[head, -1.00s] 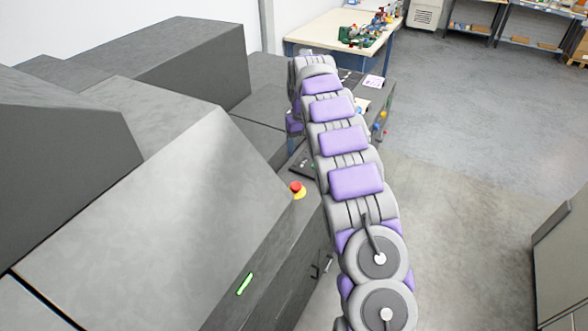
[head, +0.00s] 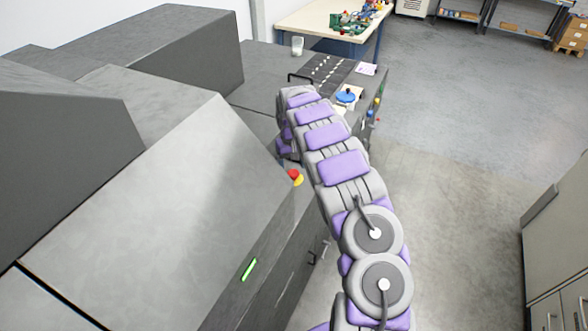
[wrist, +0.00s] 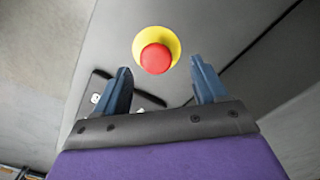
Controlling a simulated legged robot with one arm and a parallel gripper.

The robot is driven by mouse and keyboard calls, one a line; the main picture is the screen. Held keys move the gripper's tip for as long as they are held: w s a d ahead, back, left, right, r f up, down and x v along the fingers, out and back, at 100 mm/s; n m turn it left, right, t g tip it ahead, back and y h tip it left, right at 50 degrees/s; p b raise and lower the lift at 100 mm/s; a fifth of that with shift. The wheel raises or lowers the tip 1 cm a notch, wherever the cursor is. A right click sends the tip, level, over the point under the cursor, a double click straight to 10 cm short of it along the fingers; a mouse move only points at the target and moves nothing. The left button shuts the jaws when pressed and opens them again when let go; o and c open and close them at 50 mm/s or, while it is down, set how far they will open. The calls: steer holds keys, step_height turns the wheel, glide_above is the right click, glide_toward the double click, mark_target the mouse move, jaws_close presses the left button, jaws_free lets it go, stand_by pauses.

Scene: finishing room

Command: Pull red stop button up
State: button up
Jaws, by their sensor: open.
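The red stop button (head: 294,174) with its yellow base (head: 298,181) sits on the dark grey machine's front ledge, just left of my arm in the head view. In the wrist view the red button (wrist: 156,58) and its round yellow base (wrist: 171,40) are near the top middle. My gripper (wrist: 160,75) is open, with its two blue fingers apart and nothing between them. The button lies ahead of the fingertips, roughly centred on the gap. In the head view only a little of my gripper's end shows near the button; the arm hides most of it.
The machine's sloped grey cover (head: 130,190) stands left of the button. A green light strip (head: 249,269) is on the ledge nearer me. A dark panel (wrist: 120,92) lies beneath my fingers. Behind are a blue round part (head: 346,97) and a glass (head: 297,45). The floor at right is clear.

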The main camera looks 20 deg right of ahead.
mark_target(296, 171)
steer(key=shift+a+f, duration=0.25)
steer(key=shift+f, duration=0.3)
steer(key=shift+a+f, duration=0.2)
steer(key=shift+f, duration=0.6)
steer(key=shift+s+d+f, duration=0.2)
steer(key=shift+s+d, duration=0.05)
steer(key=shift+d, duration=0.4)
steer(key=shift+w+d+f, duration=0.4)
steer(key=shift+d, duration=0.35)
steer(key=shift+c, duration=0.4)
steer(key=shift+s+r, duration=0.1)
steer(key=shift+r, duration=0.05)
steer(key=shift+c, duration=0.8)
steer(key=shift+s+a+r, duration=0.1)
steer(key=shift+a+r, duration=0.1)
steer(key=shift+a, duration=0.6)
steer(key=c, duration=0.3)
steer(key=shift+a, duration=0.15)
steer(key=shift+c, duration=0.8)
steer(key=shift+d, duration=0.35)
steer(key=c, duration=0.5)
steer(key=shift+c, duration=0.4)
steer(key=shift+a, duration=0.1)
jaws_close()
